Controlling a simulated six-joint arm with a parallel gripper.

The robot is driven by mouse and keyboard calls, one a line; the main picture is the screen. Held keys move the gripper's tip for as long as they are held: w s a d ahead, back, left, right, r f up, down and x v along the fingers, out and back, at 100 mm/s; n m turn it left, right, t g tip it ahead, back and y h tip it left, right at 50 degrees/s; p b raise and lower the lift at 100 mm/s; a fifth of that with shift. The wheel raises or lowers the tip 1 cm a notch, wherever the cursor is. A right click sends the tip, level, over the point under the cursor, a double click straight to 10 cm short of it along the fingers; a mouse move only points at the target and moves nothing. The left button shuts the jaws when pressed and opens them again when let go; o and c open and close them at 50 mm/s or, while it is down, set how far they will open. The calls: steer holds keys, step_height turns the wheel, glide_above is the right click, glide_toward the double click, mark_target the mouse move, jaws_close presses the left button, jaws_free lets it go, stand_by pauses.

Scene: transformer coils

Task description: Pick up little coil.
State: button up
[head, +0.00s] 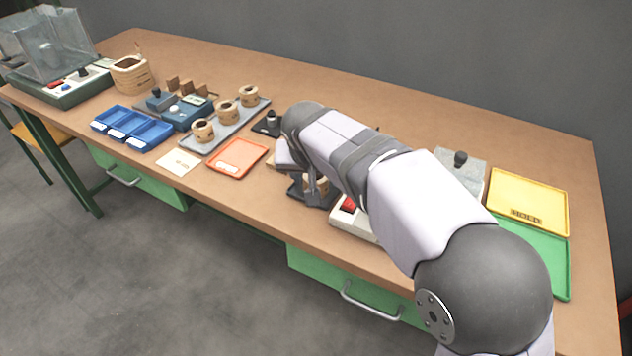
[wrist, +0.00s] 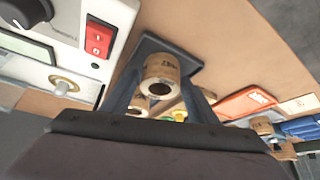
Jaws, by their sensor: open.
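A small tan coil (wrist: 160,66) with a dark central hole stands on a dark grey plate (wrist: 187,52) in the wrist view. My gripper (wrist: 158,90) is open, with one finger to each side of the coil; I cannot tell whether either finger touches it. In the head view my gripper (head: 312,188) is low over the dark plate (head: 318,203) near the table's front edge, and the coil (head: 323,184) is partly hidden behind it. Three other tan coils (head: 227,110) stand in a row on a grey tray (head: 215,133) to the left.
A white device with a red switch (head: 349,204) stands close to the right of the dark plate, partly behind my arm. An orange tray (head: 238,157) lies to the left. Yellow (head: 530,197) and green (head: 545,255) trays lie at the right. The table's back right is clear.

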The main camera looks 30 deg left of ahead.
steer(key=shift+c, duration=0.6)
steer(key=c, duration=0.8)
